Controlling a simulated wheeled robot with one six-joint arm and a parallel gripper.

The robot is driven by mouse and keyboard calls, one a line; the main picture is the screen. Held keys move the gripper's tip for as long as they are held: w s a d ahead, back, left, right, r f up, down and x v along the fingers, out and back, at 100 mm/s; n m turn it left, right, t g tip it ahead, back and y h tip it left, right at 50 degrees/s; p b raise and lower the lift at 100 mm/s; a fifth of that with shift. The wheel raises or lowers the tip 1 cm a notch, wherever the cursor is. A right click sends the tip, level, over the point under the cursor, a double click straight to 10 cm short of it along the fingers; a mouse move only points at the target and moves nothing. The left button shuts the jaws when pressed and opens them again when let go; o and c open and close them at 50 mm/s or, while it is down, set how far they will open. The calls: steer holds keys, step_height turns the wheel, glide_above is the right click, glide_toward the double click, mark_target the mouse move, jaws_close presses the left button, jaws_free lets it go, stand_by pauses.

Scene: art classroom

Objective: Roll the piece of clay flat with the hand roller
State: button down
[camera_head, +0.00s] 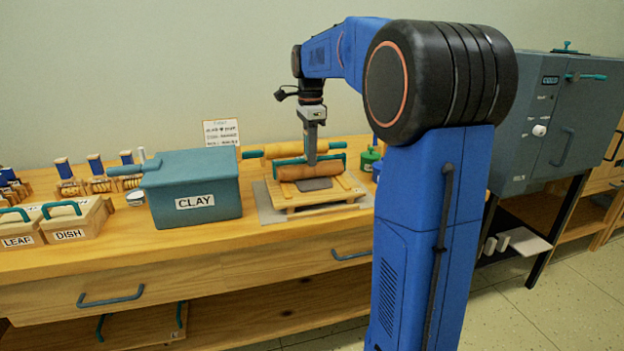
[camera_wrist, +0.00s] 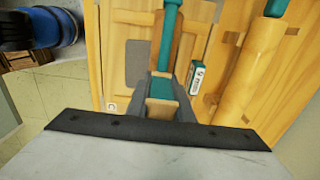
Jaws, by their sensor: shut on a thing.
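My gripper (camera_head: 311,162) points down over the wooden board (camera_head: 337,194) and is shut on the teal handle of the hand roller (camera_head: 308,171). The roller's wooden cylinder lies crosswise below the handle. The wrist view shows the fingers (camera_wrist: 162,85) around the teal handle, with the wooden roller (camera_wrist: 163,50) beneath. The grey clay piece (camera_head: 315,184) is a thin-looking rectangle on the board, just in front of the roller. It also shows in the wrist view (camera_wrist: 135,63), beside the roller. Whether the roller touches the clay is unclear.
A larger rolling pin (camera_head: 288,149) with teal handles lies behind the roller. A teal box labelled CLAY (camera_head: 192,190) stands left of the board. A small green-topped jar (camera_head: 370,157) is at the right. A small labelled box (camera_wrist: 197,78) lies between roller and pin.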

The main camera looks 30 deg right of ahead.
steer(key=shift+s+a, duration=0.2)
steer(key=shift+s, duration=0.5)
steer(key=shift+s+a, duration=0.15)
steer(key=shift+s, duration=0.6)
steer(key=shift+s+a+f, duration=0.15)
steer(key=shift+s+a, duration=0.1)
steer(key=shift+s, duration=0.5)
steer(key=shift+s+a, duration=0.2)
steer(key=shift+s, duration=0.5)
step_height(320, 180, up, 8)
steer(key=shift+w, duration=0.1)
